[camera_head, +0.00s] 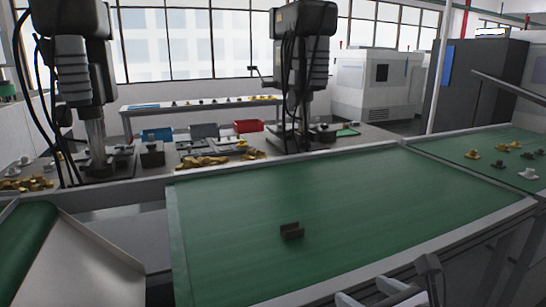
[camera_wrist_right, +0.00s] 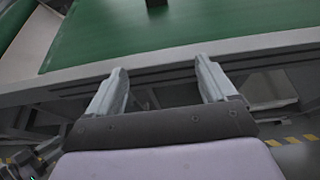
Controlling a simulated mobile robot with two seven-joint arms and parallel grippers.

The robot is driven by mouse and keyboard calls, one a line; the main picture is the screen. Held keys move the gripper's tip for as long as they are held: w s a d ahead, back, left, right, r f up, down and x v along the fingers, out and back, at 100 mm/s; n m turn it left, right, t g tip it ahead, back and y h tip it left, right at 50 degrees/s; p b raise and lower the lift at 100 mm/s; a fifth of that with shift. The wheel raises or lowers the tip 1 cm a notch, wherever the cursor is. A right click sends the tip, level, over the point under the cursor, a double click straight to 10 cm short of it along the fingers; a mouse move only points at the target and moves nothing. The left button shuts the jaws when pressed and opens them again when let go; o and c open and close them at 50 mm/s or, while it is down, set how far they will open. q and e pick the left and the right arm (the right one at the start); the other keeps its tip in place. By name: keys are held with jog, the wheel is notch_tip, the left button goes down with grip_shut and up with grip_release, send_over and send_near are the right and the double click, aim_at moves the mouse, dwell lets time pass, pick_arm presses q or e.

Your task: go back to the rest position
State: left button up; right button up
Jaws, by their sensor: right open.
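My right gripper (camera_wrist_right: 160,88) shows in the right wrist view with its two fingers spread wide and nothing between them. It is in front of the near edge of the green conveyor. In the head view my right gripper (camera_head: 372,297) shows at the bottom edge, partly cut off, close to the conveyor's near rail. My left gripper is in neither view.
A small dark block (camera_head: 291,231) with a notch lies on the green conveyor belt (camera_head: 350,200). A metal chute (camera_head: 80,265) stands at the left. Drill presses (camera_head: 303,70) stand behind on a bench. Several small parts (camera_head: 500,150) lie on the right-hand belt.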

jog(key=s+a+f+m+y, duration=0.1)
jog(key=s+a+f+m, duration=0.1)
jog(key=f+m, duration=0.6)
jog(key=s+a+f+m, duration=0.2)
jog(key=s+f+m, duration=0.15)
jog(key=m, duration=0.85)
jog(key=s+d+f+m+g+h, duration=0.1)
jog(key=s+d+f+m, duration=0.3)
jog(key=m, duration=0.5)
jog(key=s+d+f+m+g+h, duration=0.1)
jog(key=s+d+f+m, duration=0.3)
jog(key=s+f+m, duration=0.4)
notch_tip(320, 180, down, 4)
jog(key=shift+r+m+h, duration=0.2)
jog(key=shift+m+h, duration=0.3)
jog(key=shift+h, duration=0.4)
